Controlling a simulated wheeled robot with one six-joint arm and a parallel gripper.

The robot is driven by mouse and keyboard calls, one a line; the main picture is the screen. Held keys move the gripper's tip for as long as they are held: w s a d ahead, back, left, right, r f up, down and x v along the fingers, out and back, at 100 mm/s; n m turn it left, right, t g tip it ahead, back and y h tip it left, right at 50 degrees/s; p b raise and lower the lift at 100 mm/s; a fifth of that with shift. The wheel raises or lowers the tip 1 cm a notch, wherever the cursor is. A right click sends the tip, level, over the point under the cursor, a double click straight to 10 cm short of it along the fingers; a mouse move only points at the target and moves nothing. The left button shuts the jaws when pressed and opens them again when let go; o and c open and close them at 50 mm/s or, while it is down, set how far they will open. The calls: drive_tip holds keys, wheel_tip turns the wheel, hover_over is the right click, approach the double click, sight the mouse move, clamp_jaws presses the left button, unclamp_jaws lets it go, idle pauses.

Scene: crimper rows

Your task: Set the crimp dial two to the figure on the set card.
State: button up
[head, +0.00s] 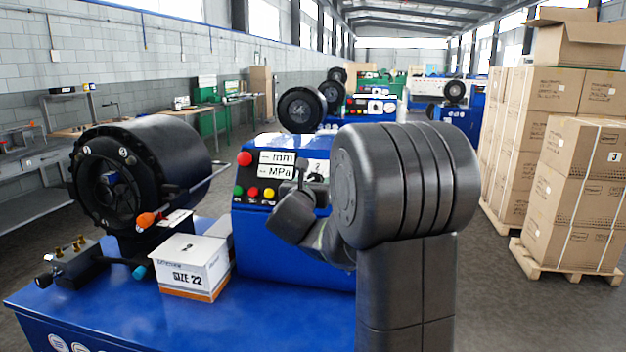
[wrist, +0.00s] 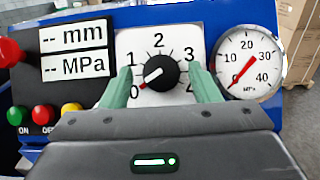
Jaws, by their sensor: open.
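The crimp dial, a black knob (wrist: 158,72) on a white plate marked 0 to 4, is on the blue control panel in the wrist view. Its red pointer mark points lower left, close to 0. My gripper (wrist: 160,69) is open, with one green finger on each side of the knob. I cannot tell whether either finger touches it. In the head view my arm hides most of the dial plate. I cannot make out a set card. A white carton (head: 190,266) marked SIZE 22 stands on the blue bench.
The mm and MPa displays (wrist: 77,51) show dashes. A pressure gauge (wrist: 249,62) sits right of the dial, its needle near 0. Red, green and yellow buttons (wrist: 43,114) lie lower left. A black crimper head (head: 130,175) stands left. Stacked cartons (head: 585,190) stand right.

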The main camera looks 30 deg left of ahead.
drive_tip(key=shift+w+a, duration=0.1)
drive_tip(key=shift+w, duration=0.3)
drive_tip(key=shift+c, duration=0.3)
drive_tip(key=c, duration=0.9)
drive_tip(key=shift+c, duration=0.2)
